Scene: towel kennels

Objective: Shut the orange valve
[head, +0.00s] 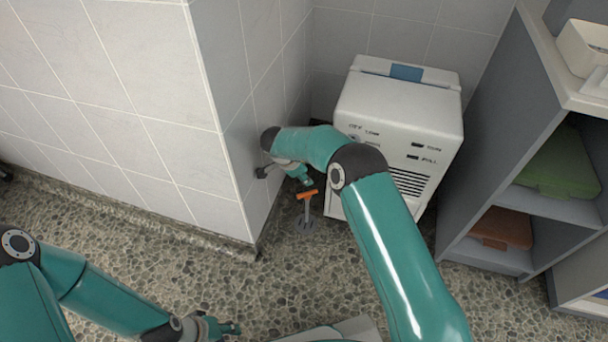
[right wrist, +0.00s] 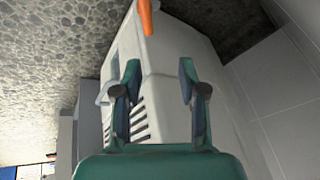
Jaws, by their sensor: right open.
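The orange valve (head: 307,194) is a small bar handle on a thin grey stem that rises from a round plate on the floor, between the tiled wall corner and the white machine. My right gripper (head: 304,182) is just above and beside the handle in the head view. In the right wrist view the orange handle (right wrist: 146,17) shows at the top edge, beyond the fingertips, with nothing between the open fingers (right wrist: 158,80). Whether a finger touches it I cannot tell. My left gripper (head: 229,328) is low over the floor at the bottom, away from the valve; its finger opening is unclear.
The white machine (head: 400,105) with vents and dark labels stands behind and right of the valve. A tiled wall corner (head: 230,130) is close on the left. A grey shelf (head: 475,150) with green and brown folded towels stands right.

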